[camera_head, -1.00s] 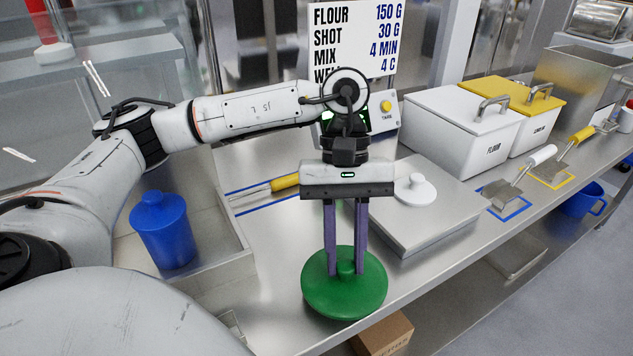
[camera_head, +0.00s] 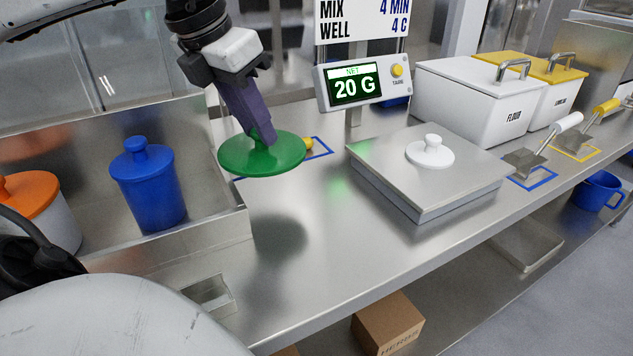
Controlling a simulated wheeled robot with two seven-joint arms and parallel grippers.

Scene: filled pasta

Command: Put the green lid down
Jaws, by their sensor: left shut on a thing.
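The green lid (camera_head: 240,159) is a round disc with a knob on top. My left gripper (camera_head: 262,136) is shut on the lid's knob and holds the lid in the air, level or nearly so. A dark shadow of the lid falls on the steel counter (camera_head: 325,250) below it, so the lid is clear of the surface. The lid hangs just right of the steel tray with the blue canister and left of the scale. My right gripper is not in view.
The steel scale (camera_head: 390,186) bears a white lid (camera_head: 430,153); its display (camera_head: 354,86) reads 20 G. A blue canister (camera_head: 148,190) and an orange-lidded canister (camera_head: 50,215) stand left. White bins (camera_head: 470,100) and scoops (camera_head: 540,150) are at right. The counter's front middle is bare.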

